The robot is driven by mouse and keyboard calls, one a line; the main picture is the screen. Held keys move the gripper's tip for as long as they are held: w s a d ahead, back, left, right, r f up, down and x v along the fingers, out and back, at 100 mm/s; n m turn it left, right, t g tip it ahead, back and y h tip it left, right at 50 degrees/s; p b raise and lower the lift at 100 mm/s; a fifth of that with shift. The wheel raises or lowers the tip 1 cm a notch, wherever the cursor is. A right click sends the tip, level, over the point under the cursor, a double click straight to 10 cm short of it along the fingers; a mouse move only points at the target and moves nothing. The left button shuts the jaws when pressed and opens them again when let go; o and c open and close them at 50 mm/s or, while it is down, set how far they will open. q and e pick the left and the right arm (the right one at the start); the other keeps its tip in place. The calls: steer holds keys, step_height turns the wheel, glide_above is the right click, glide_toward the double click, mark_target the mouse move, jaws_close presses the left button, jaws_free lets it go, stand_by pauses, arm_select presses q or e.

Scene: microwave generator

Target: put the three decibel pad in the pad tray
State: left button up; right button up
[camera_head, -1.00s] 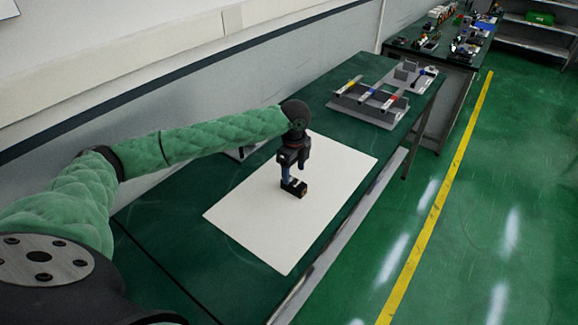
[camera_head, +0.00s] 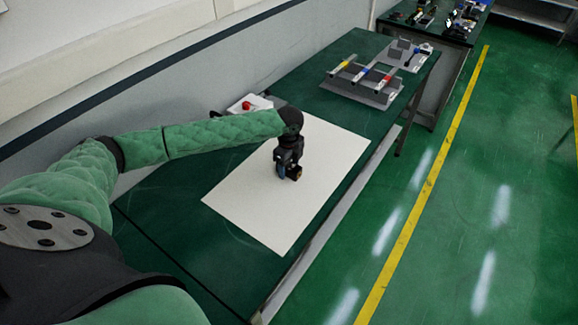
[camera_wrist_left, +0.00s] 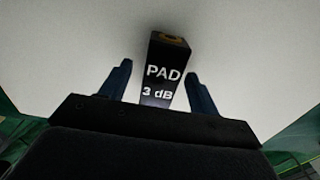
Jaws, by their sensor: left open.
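The three decibel pad (camera_wrist_left: 164,72) is a small black block marked "PAD 3 dB" with a brass-coloured end. In the left wrist view it stands between the blue fingers of my left gripper (camera_wrist_left: 158,85), with a gap on each side. In the head view the gripper (camera_head: 287,177) points down at the white sheet, and the pad (camera_head: 296,174) shows just beside the fingers. My left gripper is open around the pad. A grey rack (camera_head: 345,90) with yellow, blue and red marked strips stands at the table's far end; I cannot tell whether it is the pad tray.
The white sheet (camera_head: 250,205) lies on the green table and is otherwise clear. A pale box with a red button (camera_head: 247,105) is by the wall, behind my forearm. A second table (camera_head: 440,30) with several small devices stands beyond.

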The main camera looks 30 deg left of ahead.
arm_select(q)
steer(key=shift+w+f, duration=0.1)
steer(key=shift+f, duration=0.2)
steer(key=c, duration=1.2)
steer(key=shift+r, duration=0.1)
